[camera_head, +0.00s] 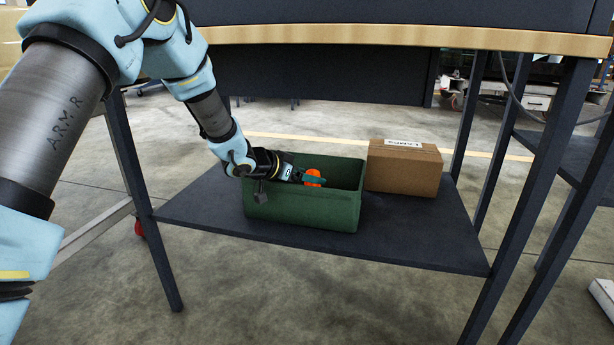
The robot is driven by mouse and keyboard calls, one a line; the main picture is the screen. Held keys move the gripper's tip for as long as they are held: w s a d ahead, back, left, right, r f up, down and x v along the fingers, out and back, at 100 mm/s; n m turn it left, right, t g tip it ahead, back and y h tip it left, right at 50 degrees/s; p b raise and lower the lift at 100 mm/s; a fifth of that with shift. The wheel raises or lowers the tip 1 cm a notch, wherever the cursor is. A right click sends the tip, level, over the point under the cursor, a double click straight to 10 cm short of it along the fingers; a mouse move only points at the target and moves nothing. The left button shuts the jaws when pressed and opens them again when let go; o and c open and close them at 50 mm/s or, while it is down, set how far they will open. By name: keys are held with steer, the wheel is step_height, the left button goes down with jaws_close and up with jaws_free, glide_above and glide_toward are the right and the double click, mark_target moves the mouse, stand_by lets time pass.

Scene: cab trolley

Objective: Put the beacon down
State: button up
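The orange beacon (312,178) is at my gripper (308,178), over the inside of a green bin (300,212). Only a small part of the beacon shows, and the gripper's fingers cover some of it. The fingers appear to be around the beacon, but at this size I cannot tell whether they are shut on it. The bin's front wall hides its floor, so I cannot tell whether the beacon touches the bottom. The bin stands on the dark lower shelf (420,235) of a bench.
A brown cardboard box (403,168) labelled LAMPS stands right of the bin. The wooden bench top (400,36) and a dark panel (320,75) hang above the shelf. Dark legs (142,205) frame it. The shelf's right front is bare.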

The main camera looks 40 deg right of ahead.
steer(key=shift+r, duration=0.35)
steer(key=p+v, duration=0.4)
steer(key=v, duration=0.8)
steer(key=shift+r, duration=0.25)
